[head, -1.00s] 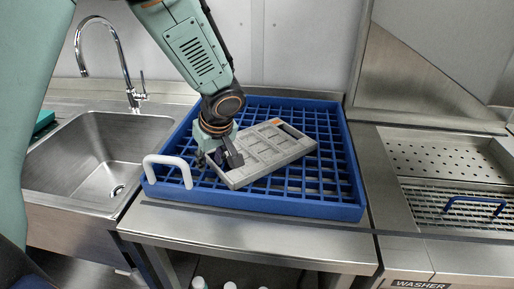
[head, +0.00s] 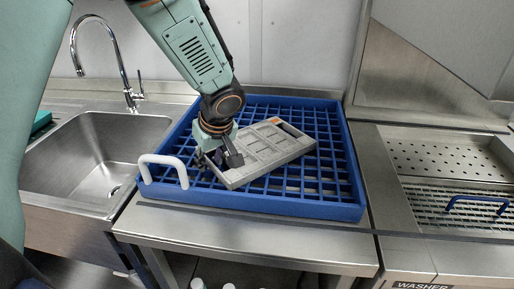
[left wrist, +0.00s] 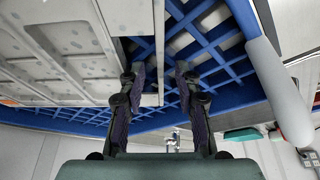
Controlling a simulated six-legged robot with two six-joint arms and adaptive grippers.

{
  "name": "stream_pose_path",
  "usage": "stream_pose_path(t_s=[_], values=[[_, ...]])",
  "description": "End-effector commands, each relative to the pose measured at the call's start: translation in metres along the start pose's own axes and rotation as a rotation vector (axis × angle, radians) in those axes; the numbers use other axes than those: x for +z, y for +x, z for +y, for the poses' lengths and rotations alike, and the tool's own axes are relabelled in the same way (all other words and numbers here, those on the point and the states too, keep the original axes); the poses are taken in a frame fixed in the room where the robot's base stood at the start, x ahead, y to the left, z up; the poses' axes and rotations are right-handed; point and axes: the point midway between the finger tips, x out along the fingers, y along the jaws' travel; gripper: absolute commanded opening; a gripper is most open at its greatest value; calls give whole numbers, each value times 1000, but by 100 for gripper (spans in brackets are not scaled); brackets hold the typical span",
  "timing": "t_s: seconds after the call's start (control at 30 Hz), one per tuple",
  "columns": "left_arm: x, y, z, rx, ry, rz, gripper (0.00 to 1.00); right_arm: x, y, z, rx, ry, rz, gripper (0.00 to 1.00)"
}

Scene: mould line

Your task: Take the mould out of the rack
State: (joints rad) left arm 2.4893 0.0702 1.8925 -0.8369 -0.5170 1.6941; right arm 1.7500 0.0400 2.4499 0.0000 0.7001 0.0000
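The mould (head: 262,152) is a grey rectangular plate with shallow square recesses and a slot near each end. It lies at an angle on the blue grid rack (head: 340,205). My left gripper (head: 228,160) is at the mould's near left end. In the left wrist view the mould (left wrist: 70,45) fills the upper left. There my left gripper (left wrist: 160,72) is open, its fingertips on either side of the mould's narrow end bar, one over the slot and one outside the edge. Gaps show between fingers and bar. My right gripper is in neither view.
A white handle (head: 163,165) stands up at the rack's front left corner, close to my left gripper. A sink (head: 85,155) with a tall tap (head: 125,75) is on the left. A washer with a perforated tray (head: 445,160) and blue handle (head: 475,203) is on the right.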

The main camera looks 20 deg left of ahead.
Motion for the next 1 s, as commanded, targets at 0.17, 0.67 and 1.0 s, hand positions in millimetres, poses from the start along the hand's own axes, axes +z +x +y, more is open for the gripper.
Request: stream_pose_path(t_s=[0.17, 0.67, 1.0], values=[[0, 1, 0, 0, 0, 0, 33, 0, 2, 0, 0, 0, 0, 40], [0, 0, 0, 0, 0, 0, 6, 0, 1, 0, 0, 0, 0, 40], [0, 0, 0, 0, 0, 0, 0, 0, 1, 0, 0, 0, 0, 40]])
